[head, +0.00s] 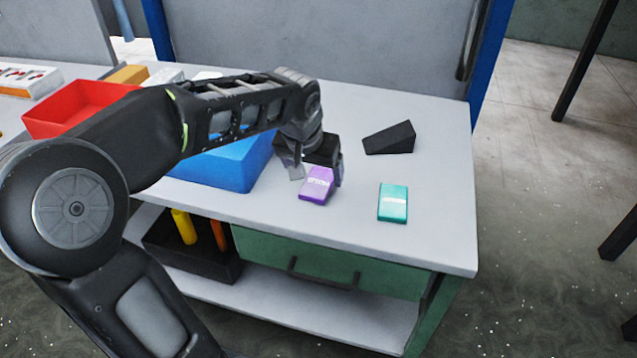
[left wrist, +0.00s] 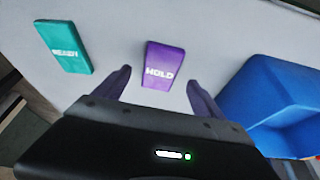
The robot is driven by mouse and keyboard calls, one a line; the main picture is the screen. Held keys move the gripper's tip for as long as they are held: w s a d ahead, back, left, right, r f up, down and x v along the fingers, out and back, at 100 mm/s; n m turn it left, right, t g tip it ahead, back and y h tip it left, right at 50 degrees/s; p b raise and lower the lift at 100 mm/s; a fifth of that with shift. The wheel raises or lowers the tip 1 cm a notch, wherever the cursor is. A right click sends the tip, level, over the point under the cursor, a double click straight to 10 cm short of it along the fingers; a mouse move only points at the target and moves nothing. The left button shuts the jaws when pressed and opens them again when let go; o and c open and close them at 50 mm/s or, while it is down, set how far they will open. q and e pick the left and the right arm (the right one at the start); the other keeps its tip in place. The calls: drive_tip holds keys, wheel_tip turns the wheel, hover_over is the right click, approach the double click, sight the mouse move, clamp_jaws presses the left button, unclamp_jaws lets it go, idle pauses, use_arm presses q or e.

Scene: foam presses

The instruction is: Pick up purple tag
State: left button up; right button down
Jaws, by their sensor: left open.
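The purple tag (head: 316,186) lies flat on the grey workbench, right of the blue bin. In the left wrist view the purple tag (left wrist: 163,65) shows white lettering reading HOLD. My left gripper (head: 318,178) is over the tag. In the left wrist view its two fingers (left wrist: 155,90) are apart, one to each side of the tag's near end, with nothing held. Whether the fingers are at tag height I cannot tell. My right gripper is not in view.
A teal tag (head: 393,203), marked READY in the left wrist view (left wrist: 64,47), lies to the right. A dark wedge (head: 389,138) sits behind. A blue bin (head: 225,167) and red bin (head: 75,105) stand left.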

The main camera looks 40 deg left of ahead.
sight(318, 183)
use_arm(q)
drive_tip(key=x, duration=0.3)
drive_tip(key=shift+w+a+f, duration=0.1)
drive_tip(key=shift+w+f, duration=0.05)
drive_tip(key=shift+f, duration=0.2)
drive_tip(key=shift+c, duration=0.2)
drive_tip(key=c, duration=1.4)
drive_tip(key=shift+r, duration=0.1)
wheel_tip(318, 183, up, 10)
drive_tip(key=shift+f, duration=0.1)
idle(0.3)
